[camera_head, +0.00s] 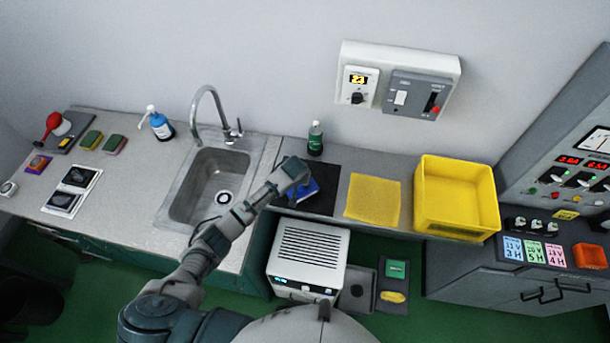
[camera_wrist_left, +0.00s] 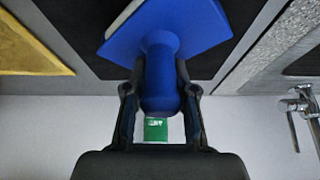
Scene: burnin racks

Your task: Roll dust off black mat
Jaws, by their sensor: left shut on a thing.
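The black mat (camera_head: 324,183) lies on the counter between the sink and a yellow mesh mat. My left gripper (camera_head: 298,184) is over the mat's left part and hides some of it. It is shut on a blue tool (camera_head: 308,191) with a rounded handle and a flat plate. In the left wrist view, the fingers (camera_wrist_left: 161,92) close on both sides of the blue handle (camera_wrist_left: 160,65), with the plate (camera_wrist_left: 195,25) beyond. I cannot tell whether the tool touches the mat. My right gripper is not in view.
The sink (camera_head: 208,185) with its tap is left of the mat. A green bottle (camera_head: 315,138) stands behind it. The yellow mesh mat (camera_head: 373,200) and a yellow bin (camera_head: 457,193) are to the right. A white vented box (camera_head: 309,254) stands below the counter front.

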